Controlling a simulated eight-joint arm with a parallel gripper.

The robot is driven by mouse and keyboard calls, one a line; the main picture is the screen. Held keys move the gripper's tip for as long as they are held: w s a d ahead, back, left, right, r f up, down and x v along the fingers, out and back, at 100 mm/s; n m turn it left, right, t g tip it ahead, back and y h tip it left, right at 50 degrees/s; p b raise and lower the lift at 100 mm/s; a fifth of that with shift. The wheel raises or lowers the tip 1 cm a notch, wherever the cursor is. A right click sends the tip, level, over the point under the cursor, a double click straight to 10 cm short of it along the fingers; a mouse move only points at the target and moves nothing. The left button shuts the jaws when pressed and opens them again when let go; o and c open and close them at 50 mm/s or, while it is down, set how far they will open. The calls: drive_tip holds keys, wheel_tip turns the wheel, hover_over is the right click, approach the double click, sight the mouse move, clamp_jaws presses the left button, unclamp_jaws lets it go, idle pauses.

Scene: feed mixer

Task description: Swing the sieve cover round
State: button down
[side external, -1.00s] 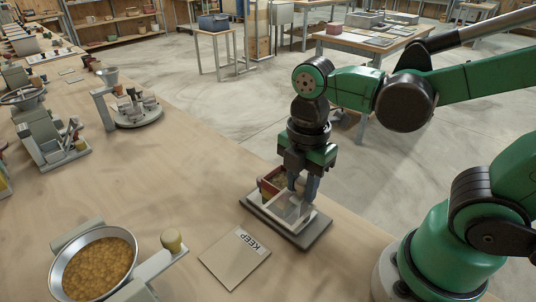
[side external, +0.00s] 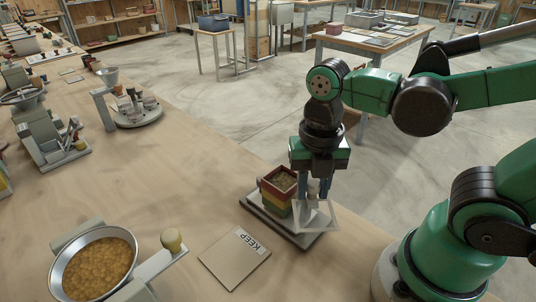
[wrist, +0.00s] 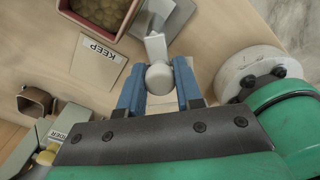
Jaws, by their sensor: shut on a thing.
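The sieve cover (side external: 328,221) is a pale square frame, low at the right side of the grey base (side external: 258,211). A red, yellow and green box (side external: 270,190) stands on that base, its top uncovered and grainy stuff showing inside. My gripper (side external: 314,192) is above the cover, pointing down. In the wrist view its blue fingers (wrist: 160,90) are shut on the cover's round pale knob (wrist: 159,76). The red box rim (wrist: 128,20) also shows there, apart from the fingers. My gripper hides part of the cover.
A flat card marked KEEP (side external: 232,262) lies in front of the base. A pan of yellowish pellets (side external: 98,268) with a knobbed lever (side external: 172,240) stands at the lower left. The middle of the bench is clear. The bench edge runs close behind the base.

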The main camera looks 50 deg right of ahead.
drive_tip(key=shift+c, duration=2.4)
unclamp_jaws()
drive_tip(key=shift+r, duration=3)
